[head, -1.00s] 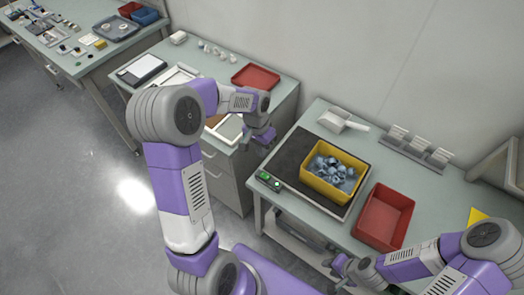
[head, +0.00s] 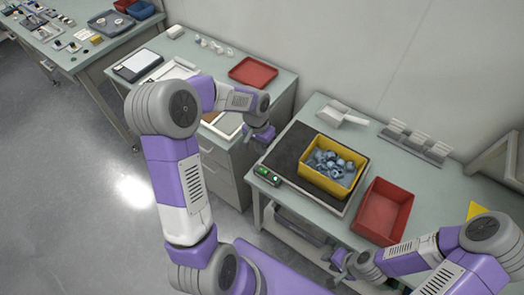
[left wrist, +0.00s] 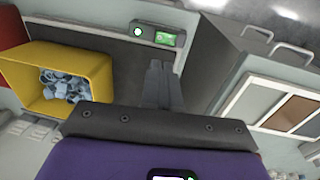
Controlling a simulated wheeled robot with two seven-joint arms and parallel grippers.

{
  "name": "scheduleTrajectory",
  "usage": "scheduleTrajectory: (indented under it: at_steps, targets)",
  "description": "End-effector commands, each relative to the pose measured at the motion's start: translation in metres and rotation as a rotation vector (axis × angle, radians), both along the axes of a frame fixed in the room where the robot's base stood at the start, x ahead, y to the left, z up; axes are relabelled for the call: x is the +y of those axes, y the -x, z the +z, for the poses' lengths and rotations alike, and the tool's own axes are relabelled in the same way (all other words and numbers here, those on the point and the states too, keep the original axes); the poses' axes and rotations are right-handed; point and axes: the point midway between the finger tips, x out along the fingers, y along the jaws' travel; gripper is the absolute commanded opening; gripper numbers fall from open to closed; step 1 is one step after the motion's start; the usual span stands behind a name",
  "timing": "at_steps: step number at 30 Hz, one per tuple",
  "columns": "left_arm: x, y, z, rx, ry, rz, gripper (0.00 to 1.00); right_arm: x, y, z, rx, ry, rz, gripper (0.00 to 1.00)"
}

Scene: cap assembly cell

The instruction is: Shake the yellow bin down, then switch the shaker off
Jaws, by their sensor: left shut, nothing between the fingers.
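The yellow bin (head: 324,184) holds many blue-grey parts and stands on the dark plate of the shaker (head: 288,150). In the left wrist view the bin (left wrist: 80,53) is at the left. The shaker's control box (head: 267,176) sits at the plate's near left corner, its green light lit. It also shows at the top of the left wrist view (left wrist: 156,36), with a round light and a green display. My left gripper (head: 262,134) is shut and empty, above the left end of the table, apart from bin and box. My right gripper (head: 340,262) is low at the near table edge; its jaws are unclear.
A red bin (head: 403,191) stands right of the shaker. A white scoop (head: 340,115) and a rack of small grey holders (head: 414,143) are behind. A side bench with drawers (head: 212,155) carries a red tray (head: 253,71).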

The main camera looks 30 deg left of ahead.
Motion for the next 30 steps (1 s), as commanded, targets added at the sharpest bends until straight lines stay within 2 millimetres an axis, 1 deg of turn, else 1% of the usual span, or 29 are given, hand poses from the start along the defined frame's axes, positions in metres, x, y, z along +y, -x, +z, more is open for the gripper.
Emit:
scheduleTrajectory:
  at_steps: [1,6,12,15,18,21,30]
  targets:
    - [-0.001,0.001,-0.014,0.005,0.001,-0.002,0.00,0.000,0.000,-0.004,0.000,0.000,0.000,0.34]
    - [-0.006,0.002,-0.051,0.005,0.002,-0.002,0.00,0.000,0.000,-0.010,0.000,0.000,0.000,0.34]
    - [-0.011,0.001,-0.089,0.003,0.001,-0.001,0.00,0.000,0.000,-0.017,0.000,0.000,0.000,0.34]
    - [-0.013,0.001,-0.102,0.003,0.001,-0.001,0.00,0.000,0.000,-0.019,0.000,0.000,0.000,0.34]
    - [-0.013,0.001,-0.110,0.000,0.000,0.000,0.00,0.000,0.000,-0.021,0.000,0.000,0.000,0.34]
    - [-0.014,0.001,-0.114,0.001,0.000,0.000,0.00,0.000,0.000,-0.021,0.000,0.000,0.000,0.34]
    - [-0.014,0.001,-0.114,0.000,0.000,0.000,0.00,0.000,0.000,-0.021,0.000,0.000,0.000,0.34]
